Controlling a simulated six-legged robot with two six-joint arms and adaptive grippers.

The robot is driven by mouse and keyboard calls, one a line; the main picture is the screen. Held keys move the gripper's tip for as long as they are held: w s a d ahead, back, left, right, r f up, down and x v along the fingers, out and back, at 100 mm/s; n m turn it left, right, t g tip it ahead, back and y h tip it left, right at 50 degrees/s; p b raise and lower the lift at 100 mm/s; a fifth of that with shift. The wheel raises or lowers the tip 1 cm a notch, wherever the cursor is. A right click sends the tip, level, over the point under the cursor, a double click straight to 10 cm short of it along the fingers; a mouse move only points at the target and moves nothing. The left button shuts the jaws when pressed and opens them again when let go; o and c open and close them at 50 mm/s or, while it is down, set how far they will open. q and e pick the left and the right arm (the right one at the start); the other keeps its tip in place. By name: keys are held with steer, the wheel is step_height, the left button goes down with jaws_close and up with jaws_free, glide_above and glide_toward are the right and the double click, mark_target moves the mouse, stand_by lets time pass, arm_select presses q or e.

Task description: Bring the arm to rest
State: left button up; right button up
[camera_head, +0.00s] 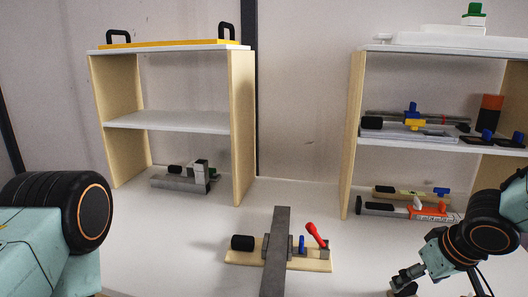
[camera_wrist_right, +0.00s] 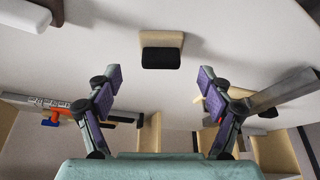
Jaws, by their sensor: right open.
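My right arm comes in at the lower right of the head view. Its gripper (camera_head: 405,283) is low over the white surface, partly cut off by the bottom edge. In the right wrist view the two purple-padded fingers (camera_wrist_right: 153,82) are spread wide, with nothing between them. A small wooden block with a black cylinder (camera_wrist_right: 160,57) shows beyond the fingertips, apart from them. My left arm shows at the lower left of the head view as a teal link with a black joint; its gripper is out of the picture.
A wooden board (camera_head: 315,265) with a red-handled clamp lies on the surface, a long grey bar (camera_head: 281,230) across it. A left shelf (camera_head: 243,125) and right shelf (camera_head: 353,135) stand behind. An orange-and-grey tool (camera_head: 430,213) lies low in the right shelf, near my right arm.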

mark_target(409, 287)
steer(key=b+x, duration=0.1)
steer(key=x, duration=0.4)
steer(key=shift+s+f, duration=0.1)
steer(key=shift+f, duration=0.15)
steer(key=shift+a+f+b, duration=0.1)
steer(key=shift+f+b, duration=0.1)
steer(key=shift+b, duration=0.15)
steer(key=shift+r+p, duration=0.25)
steer(key=shift+p, duration=0.1)
steer(key=shift+r, duration=0.1)
